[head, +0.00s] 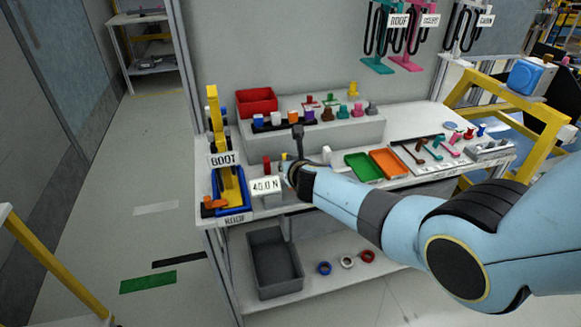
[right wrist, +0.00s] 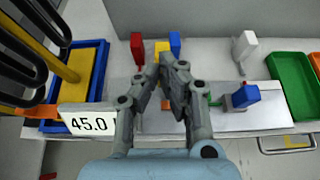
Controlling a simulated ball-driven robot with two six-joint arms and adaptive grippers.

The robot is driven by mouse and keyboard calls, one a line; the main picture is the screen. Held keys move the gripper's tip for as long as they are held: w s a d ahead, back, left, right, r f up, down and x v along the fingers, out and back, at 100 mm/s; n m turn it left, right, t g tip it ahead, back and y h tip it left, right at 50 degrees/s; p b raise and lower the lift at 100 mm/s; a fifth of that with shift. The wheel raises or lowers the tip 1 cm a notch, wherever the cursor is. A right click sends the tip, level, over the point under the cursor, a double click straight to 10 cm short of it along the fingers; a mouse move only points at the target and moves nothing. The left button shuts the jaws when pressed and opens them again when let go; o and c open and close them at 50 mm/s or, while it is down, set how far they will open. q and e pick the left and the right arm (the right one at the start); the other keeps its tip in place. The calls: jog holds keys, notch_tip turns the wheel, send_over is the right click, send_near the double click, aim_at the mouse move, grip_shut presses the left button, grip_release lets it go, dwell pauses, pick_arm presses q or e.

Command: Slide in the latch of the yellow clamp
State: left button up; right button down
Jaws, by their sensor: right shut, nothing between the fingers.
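A yellow part, which looks like the yellow clamp, shows in the right wrist view (right wrist: 161,47) just beyond my right fingertips, between a red block and a blue block. My fingers cover much of it, so its latch and how far that is in cannot be told. In the head view a small yellow piece (head: 284,157) shows just left of my right wrist. My right gripper (right wrist: 174,64) is shut and empty, its tips close to the yellow part; contact cannot be told. In the head view it (head: 295,175) is at the table's front. My left gripper is not in view.
A blue tray (right wrist: 90,60) lies further left. The red block (right wrist: 137,48), white block (right wrist: 245,45) and blue block (right wrist: 245,96) stand nearby. Green (head: 363,166) and orange (head: 388,163) trays lie to the right.

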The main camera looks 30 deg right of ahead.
jog(key=shift+w+d+r, duration=0.1)
jog(key=shift+w, duration=0.2)
jog(key=shift+r, duration=0.1)
dwell(0.5)
